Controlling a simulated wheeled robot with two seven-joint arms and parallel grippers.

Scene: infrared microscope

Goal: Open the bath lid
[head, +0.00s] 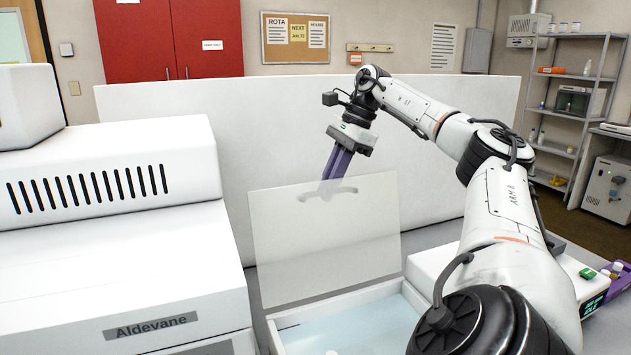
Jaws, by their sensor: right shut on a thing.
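The bath (383,292) is a white basin with pale blue water, low in the middle of the head view. Its lid (325,245) is a frosted, see-through panel that stands raised, nearly upright, at the back of the bath. The fingertips are blurred by the lid. My left gripper is not in view.
A large white instrument (120,265) marked "Aldevane" stands close on the left. A white panel (210,95) runs behind the bath. My right arm crosses the right side.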

